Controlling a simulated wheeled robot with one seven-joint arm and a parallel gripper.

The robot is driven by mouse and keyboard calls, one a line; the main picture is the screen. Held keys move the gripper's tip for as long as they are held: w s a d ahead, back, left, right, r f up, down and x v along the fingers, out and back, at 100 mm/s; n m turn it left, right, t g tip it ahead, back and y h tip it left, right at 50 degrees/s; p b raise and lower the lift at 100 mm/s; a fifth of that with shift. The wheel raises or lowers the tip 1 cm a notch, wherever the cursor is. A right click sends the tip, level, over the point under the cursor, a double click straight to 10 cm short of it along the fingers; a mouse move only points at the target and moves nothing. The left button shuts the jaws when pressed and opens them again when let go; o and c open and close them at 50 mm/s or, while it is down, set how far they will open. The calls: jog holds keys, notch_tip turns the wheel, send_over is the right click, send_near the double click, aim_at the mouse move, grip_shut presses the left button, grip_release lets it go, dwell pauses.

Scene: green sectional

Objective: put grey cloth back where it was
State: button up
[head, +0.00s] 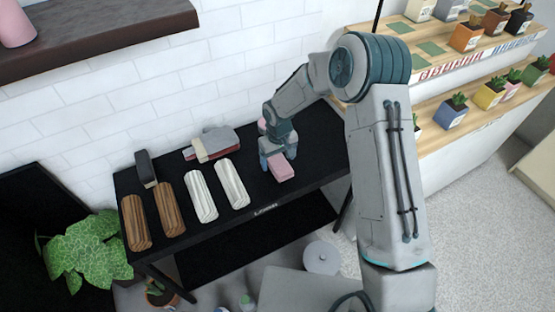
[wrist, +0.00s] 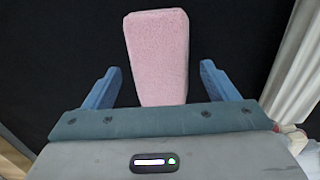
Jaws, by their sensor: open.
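My gripper (head: 275,157) is open over the right part of the black table (head: 315,150). A pink folded cloth-like block (head: 282,172) lies under it. In the wrist view the pink block (wrist: 158,50) sits between the two blue fingers (wrist: 161,72), with a gap on each side. A grey, cloth-like piece (head: 221,138) lies in a small pile near the wall, left of my gripper; I cannot tell for sure that it is the grey cloth. Beige and dark red pieces (head: 212,152) lie with it.
Two white fluted pieces (head: 216,190) and two brown ones (head: 152,215) line the table's front left. A dark grey block (head: 145,168) stands behind the brown ones. Plant shelves (head: 470,110) are at right, a leafy plant (head: 85,250) at left.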

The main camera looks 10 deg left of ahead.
aim_at(278, 162)
notch_tip(278, 162, up, 11)
jog(key=s+d+r+m, duration=0.2)
jog(key=s+d+r, duration=0.1)
jog(key=d+r, duration=0.55)
jog(key=s+d+r+m+t, duration=0.1)
jog(key=s+d+r, duration=0.3)
jog(key=s+d, duration=0.4)
jog(key=s+d+r+m+t, duration=0.1)
jog(key=s+d+r+m, duration=0.3)
jog(key=s+d, duration=0.4)
jog(key=s, duration=0.4)
jog(key=shift+d+m+t, duration=0.3)
jog(key=shift+d+t, duration=0.1)
